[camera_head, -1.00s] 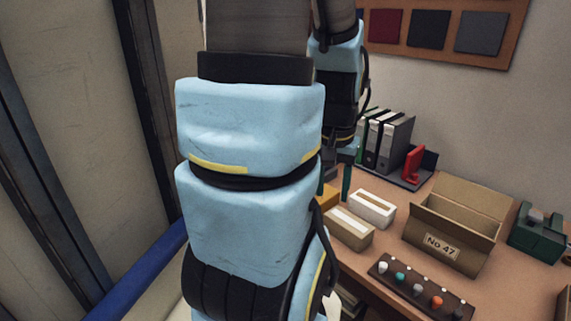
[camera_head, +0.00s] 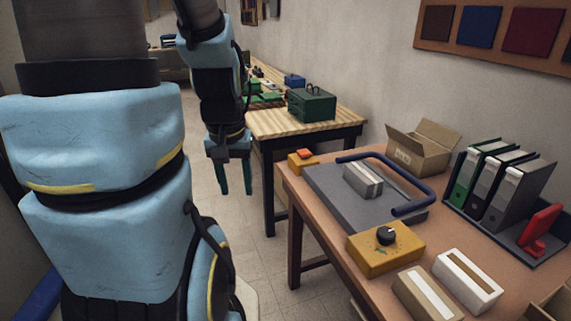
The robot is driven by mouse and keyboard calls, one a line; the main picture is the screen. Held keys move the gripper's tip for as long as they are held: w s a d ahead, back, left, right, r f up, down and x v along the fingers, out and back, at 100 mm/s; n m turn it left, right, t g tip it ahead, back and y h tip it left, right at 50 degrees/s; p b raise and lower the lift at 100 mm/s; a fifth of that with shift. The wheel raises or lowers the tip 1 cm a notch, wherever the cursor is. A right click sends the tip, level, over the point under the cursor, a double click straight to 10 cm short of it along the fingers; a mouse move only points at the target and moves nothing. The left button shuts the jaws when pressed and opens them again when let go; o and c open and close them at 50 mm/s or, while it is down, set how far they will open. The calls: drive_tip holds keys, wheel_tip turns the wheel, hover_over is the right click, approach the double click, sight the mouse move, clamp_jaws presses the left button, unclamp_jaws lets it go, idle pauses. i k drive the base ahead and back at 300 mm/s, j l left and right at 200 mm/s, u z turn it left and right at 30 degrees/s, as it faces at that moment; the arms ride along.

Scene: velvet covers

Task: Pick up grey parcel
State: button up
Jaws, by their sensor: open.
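The grey parcel (camera_head: 362,180), a small box with a pale band, lies on a dark grey plate (camera_head: 328,200) on the brown table. A bent blue bar (camera_head: 412,172) runs along the plate's far and right sides. My gripper (camera_head: 234,180) hangs open and empty, its two teal fingers pointing down. In the picture it is left of the table, over the floor, well apart from the parcel. Nothing hides the parcel's top.
A yellow box with a black knob (camera_head: 386,248) stands before the plate. A tan parcel (camera_head: 428,296) and a white parcel (camera_head: 467,280) lie at front right. An open carton (camera_head: 420,154) and binders (camera_head: 490,185) stand behind. A wooden bench (camera_head: 305,128) holds a green case (camera_head: 312,104).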

sight(359, 177)
drive_tip(key=k+l+u, duration=0.2)
drive_tip(key=u, duration=0.25)
drive_tip(key=k+l+u, duration=0.1)
drive_tip(key=k+u, duration=0.15)
drive_tip(key=u, duration=0.15)
drive_tip(key=k+u, duration=0.25)
drive_tip(key=u, duration=0.2)
drive_tip(key=k, duration=0.25)
